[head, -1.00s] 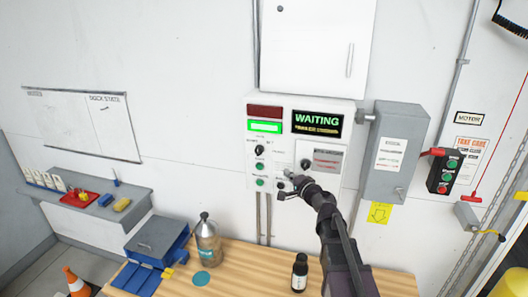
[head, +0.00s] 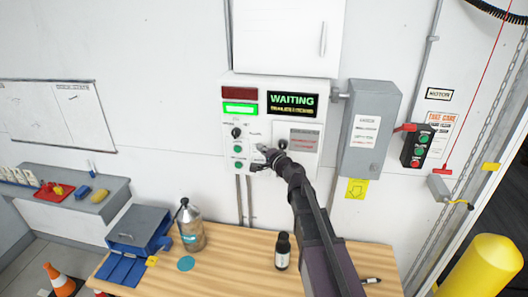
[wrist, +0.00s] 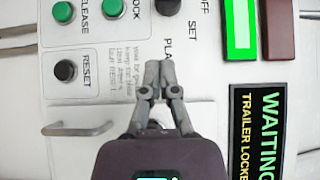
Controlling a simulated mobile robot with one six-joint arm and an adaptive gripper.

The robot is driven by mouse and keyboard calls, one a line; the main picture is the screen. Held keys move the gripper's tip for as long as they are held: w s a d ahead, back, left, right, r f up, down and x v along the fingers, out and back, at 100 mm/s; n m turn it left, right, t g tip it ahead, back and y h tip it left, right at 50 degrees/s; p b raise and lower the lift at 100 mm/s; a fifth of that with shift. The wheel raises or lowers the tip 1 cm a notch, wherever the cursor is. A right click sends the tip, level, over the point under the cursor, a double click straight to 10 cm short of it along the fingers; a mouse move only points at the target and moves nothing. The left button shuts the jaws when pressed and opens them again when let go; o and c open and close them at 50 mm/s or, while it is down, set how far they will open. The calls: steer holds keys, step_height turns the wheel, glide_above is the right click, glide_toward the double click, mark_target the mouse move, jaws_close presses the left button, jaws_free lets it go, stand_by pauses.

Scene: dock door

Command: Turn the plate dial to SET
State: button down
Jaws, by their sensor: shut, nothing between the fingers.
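The plate dial (head: 236,132) is a small black knob on the white control panel (head: 310,88), below the lit green display. In the wrist view the dial (wrist: 168,5) is cut by the top edge, with OFF, SET and the start of a PLA label beside it. Its pointer direction is too small or cropped to tell. My gripper (head: 262,150) is in front of the panel, right of and slightly below the dial. In the wrist view my gripper (wrist: 158,68) has its fingertips together, empty, apart from the dial and over the printed notice.
Green buttons (head: 238,149) sit below the dial, and a black RESET button (wrist: 65,70) is near. A screen (head: 292,103) reads WAITING. A grey box (head: 368,130) is at right. The wooden bench (head: 225,270) holds a large bottle (head: 190,228) and a dark bottle (head: 282,252).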

mark_target(238, 137)
steer(key=x, duration=0.7)
steer(key=shift+a, duration=1)
steer(key=shift+w+a, duration=0.2)
steer(key=shift+a, duration=0.5)
steer(key=shift+d+f+b, duration=0.1)
steer(key=shift+b, duration=0.2)
